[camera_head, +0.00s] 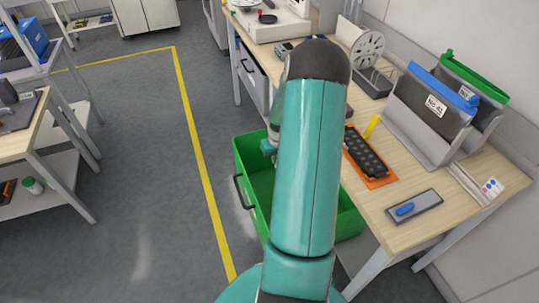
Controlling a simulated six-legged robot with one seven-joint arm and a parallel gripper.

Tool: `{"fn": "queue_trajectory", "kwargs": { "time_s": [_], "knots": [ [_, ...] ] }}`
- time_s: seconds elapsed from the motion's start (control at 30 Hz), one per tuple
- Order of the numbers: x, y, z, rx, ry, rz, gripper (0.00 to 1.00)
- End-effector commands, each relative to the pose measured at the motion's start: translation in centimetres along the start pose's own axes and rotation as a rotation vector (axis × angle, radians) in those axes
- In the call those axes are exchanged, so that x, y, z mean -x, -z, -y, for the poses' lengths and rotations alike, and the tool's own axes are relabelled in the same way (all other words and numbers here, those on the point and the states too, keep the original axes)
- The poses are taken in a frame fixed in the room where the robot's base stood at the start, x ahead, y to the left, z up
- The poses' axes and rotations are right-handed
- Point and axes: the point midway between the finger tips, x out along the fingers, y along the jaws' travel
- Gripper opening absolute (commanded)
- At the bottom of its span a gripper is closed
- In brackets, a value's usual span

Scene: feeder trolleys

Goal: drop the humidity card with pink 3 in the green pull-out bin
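A small white card with pink and blue dots (491,187) lies at the right end of the wooden bench; it looks like the humidity card, but the dots are too small to read a number. The green pull-out bin (349,224) stands out from under the bench, with a dark handle on its left side. The part of its inside that I can see looks empty. My teal arm stands in front of the bin and hides its middle.
On the bench (455,212) are a grey tray with a blue item (414,207), an orange tray with a black strip (368,158), a reel (367,50) and upright blue- and green-topped folders (433,101). Shelved tables stand left. The floor between is clear.

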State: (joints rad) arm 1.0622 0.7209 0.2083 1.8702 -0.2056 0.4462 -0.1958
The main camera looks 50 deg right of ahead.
Motion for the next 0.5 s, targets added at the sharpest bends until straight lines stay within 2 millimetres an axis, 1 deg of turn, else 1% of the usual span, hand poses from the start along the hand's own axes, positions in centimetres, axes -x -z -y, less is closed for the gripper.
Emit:
{"fn": "queue_trajectory", "kwargs": {
  "time_s": [0.03, 0.1, 0.4, 0.5],
  "knots": [
    [-0.8, -0.1, 0.2, 0.002, 0.002, 0.002, 0.00],
    [-1.8, -0.3, 0.2, 0.002, 0.001, 0.003, 0.00],
    [-5.7, -0.8, 0.2, 0.002, 0.001, 0.002, 0.00],
    [-6.7, -0.9, 0.2, 0.001, 0.001, 0.000, 0.00]
  ]
}}
